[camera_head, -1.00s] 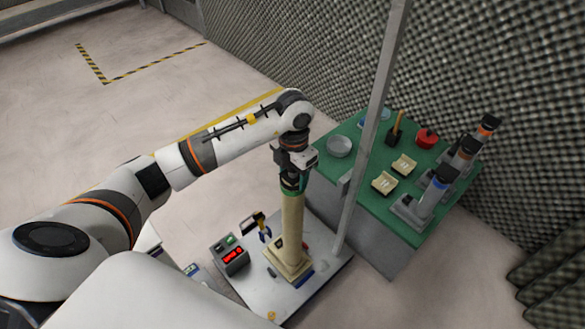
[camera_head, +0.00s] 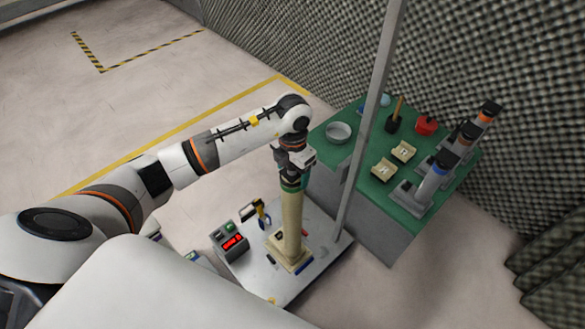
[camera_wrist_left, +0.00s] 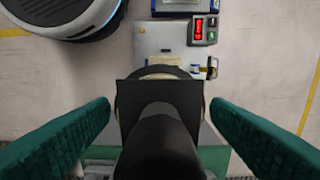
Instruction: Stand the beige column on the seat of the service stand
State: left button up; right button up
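The beige column (camera_head: 292,222) is upright, with its square foot low over the pale top of the service stand (camera_head: 268,285). It appears to rest there, but the contact under the foot is not clear. My left gripper (camera_head: 291,181) is at the column's upper end, pointing down. In the left wrist view its green finger pads (camera_wrist_left: 160,108) are wide apart, on either side of the column's dark upper end. A narrow gap seems to show beside each pad. My right gripper is in neither view.
A grey post (camera_head: 362,155) rises close right of the column. A box with a red display (camera_head: 232,243) and a blue-and-yellow tool (camera_head: 262,218) sit left of it. The green table (camera_head: 350,172) behind holds a bowl, trays and several bottle-like items. Open floor lies left.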

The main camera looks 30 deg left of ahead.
pick_arm(q)
jog(key=shift+o, duration=0.5)
jog(key=shift+r, duration=0.1)
jog(key=shift+r, duration=0.25)
notch_tip(320, 180, up, 12)
jog(key=shift+f+p, duration=0.25)
jog(key=shift+p, duration=0.6)
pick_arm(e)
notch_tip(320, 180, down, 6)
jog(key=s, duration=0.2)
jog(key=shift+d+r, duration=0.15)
